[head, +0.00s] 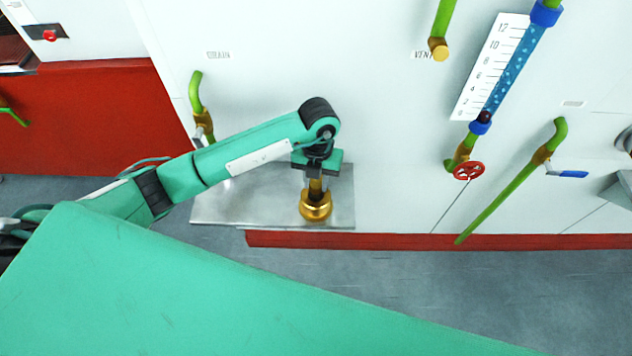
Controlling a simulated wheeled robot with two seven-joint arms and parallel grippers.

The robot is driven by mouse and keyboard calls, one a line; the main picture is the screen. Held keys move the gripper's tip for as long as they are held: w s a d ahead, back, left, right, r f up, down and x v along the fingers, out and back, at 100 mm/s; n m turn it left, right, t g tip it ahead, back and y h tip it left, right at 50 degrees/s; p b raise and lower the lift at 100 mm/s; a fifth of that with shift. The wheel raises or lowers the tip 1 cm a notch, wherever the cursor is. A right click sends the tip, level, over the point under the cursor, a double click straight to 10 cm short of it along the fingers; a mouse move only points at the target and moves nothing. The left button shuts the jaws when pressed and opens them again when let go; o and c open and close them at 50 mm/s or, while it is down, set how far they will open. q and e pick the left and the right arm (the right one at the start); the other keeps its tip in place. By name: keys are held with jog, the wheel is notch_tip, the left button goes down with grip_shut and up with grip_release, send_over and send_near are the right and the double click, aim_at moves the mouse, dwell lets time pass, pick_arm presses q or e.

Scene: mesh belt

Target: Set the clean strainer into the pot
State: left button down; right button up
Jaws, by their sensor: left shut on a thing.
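My left gripper (316,176) points down over a grey metal shelf, shut on the narrow, darker golden-brown upper part of a brass-coloured thing. That narrow part looks like the strainer (316,188). Below it is a wider, round, shiny brass piece (316,207), which looks like the pot, near the shelf's front edge. The narrow part stands upright and meets the wide piece. I cannot tell how deep it sits in it, or whether the two are separate. The fingers hide the top of the narrow part. My right gripper is not in view.
The metal shelf (240,205) is bare to the left of the brass piece. Behind it is a white wall panel with green pipes (196,92), a red handwheel (468,171), a blue-handled valve (568,174) and a sight gauge (515,72). Grey floor (500,290) lies in front.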

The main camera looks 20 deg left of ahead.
pick_arm(q)
notch_tip(320, 180, down, 2)
jog(key=shift+f, duration=0.1)
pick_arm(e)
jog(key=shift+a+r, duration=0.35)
pick_arm(q)
jog(key=shift+f, duration=0.25)
jog(key=c, duration=1.1)
grip_release()
jog(key=shift+r, duration=0.1)
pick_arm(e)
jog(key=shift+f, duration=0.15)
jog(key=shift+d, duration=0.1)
